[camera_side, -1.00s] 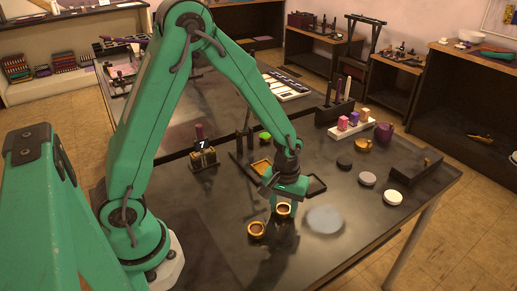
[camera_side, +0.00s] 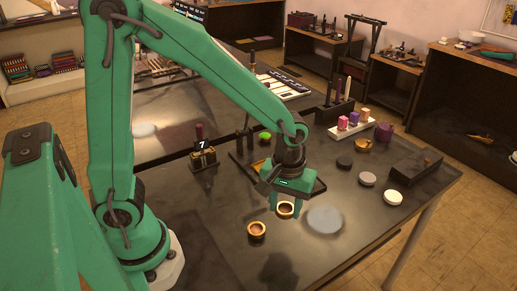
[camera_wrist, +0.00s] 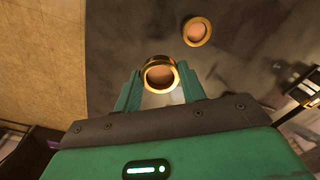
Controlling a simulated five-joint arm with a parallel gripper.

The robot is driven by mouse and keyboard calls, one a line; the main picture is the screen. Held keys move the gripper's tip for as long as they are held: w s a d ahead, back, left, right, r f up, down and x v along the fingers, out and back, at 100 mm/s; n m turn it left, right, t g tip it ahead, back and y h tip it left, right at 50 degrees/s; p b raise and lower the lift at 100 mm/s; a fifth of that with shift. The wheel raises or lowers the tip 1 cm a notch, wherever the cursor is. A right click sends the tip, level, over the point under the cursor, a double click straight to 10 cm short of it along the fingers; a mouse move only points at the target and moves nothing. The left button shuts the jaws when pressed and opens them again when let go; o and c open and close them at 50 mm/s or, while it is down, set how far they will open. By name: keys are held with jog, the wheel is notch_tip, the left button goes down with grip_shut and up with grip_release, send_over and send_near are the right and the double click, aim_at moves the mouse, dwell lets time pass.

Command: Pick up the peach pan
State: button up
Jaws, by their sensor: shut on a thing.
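My gripper (camera_side: 283,207) is shut on a small round gold-rimmed pan (camera_wrist: 160,74) with a peach-brown filling. In the side view the held pan (camera_side: 286,209) sits between the fingers, over the dark table. In the wrist view the fingers (camera_wrist: 158,92) flank it on both sides. A second gold-rimmed pan (camera_side: 256,231) with a similar peach-tan filling lies on the table to the left and nearer the camera. It also shows in the wrist view (camera_wrist: 197,31), apart from the gripper and smaller than the held pan.
A pale round disc (camera_side: 325,220) lies right of the gripper. Black, grey and white round pieces (camera_side: 367,179) lie to the right, before a dark box (camera_side: 416,168). The front table is mostly clear.

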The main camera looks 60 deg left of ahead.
jog(key=shift+s+d+r, duration=0.6)
jog(key=shift+d, duration=0.2)
jog(key=shift+s+d+r, duration=0.55)
jog(key=shift+d, duration=0.2)
jog(key=shift+w, duration=0.1)
jog(key=w+a+r+m, duration=0.6)
jog(key=w+a, duration=0.4)
jog(key=a, duration=0.3)
jog(key=shift+w+r+m, duration=0.3)
jog(key=shift+w+r, duration=0.1)
jog(key=shift+r, duration=0.4)
jog(key=shift+d, duration=0.1)
jog(key=s+d+f+n, duration=0.3)
jog(key=d+f+n, duration=0.3)
jog(key=d+f, duration=0.1)
jog(key=shift+s+d+f, duration=0.15)
jog(key=shift+s+f, duration=0.05)
jog(key=shift+s, duration=0.2)
